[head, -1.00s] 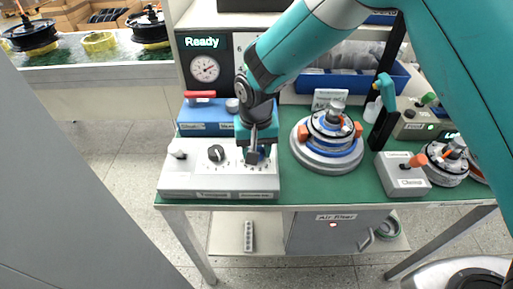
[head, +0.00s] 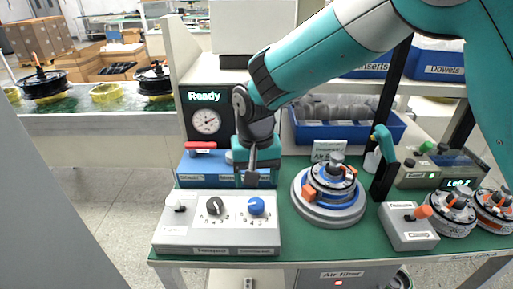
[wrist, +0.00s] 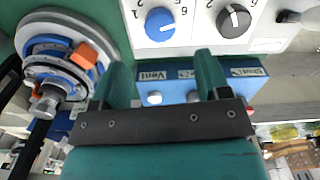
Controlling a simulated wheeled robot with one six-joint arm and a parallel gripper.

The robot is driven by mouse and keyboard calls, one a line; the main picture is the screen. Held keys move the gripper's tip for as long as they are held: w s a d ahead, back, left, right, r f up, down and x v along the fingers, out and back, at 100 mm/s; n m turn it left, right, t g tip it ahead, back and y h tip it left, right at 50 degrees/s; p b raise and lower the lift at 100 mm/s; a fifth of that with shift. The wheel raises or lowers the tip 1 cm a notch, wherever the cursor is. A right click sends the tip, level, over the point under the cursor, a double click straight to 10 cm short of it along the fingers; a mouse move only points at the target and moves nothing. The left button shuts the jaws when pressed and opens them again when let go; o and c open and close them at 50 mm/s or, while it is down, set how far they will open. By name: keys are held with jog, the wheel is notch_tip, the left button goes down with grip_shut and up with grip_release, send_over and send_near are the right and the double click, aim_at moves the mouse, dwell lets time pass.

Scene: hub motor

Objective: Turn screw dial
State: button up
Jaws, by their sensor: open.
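A grey control box (head: 190,240) on the green bench carries a white toggle (head: 175,203), a black dial (head: 214,206) and a blue dial (head: 256,206). I cannot tell from the small labels which is the screw dial. The wrist view shows the blue dial (wrist: 160,23) with numbers around it and the black dial (wrist: 234,20). My gripper (head: 253,180) is open and empty, behind and apart from the blue dial. In the wrist view its two fingers (wrist: 162,75) are spread, with both dials beyond the tips.
A blue box (head: 200,168) with a red handle stands behind the control box, close to my gripper. A round fixture (head: 322,212) with orange clamps is to the right. A gauge panel (head: 206,122) reading "Ready" stands behind. A small grey box (head: 408,232) with an orange lever is further right.

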notch_tip(320, 180, up, 9)
jog(key=shift+b, duration=0.3)
dwell(0.8)
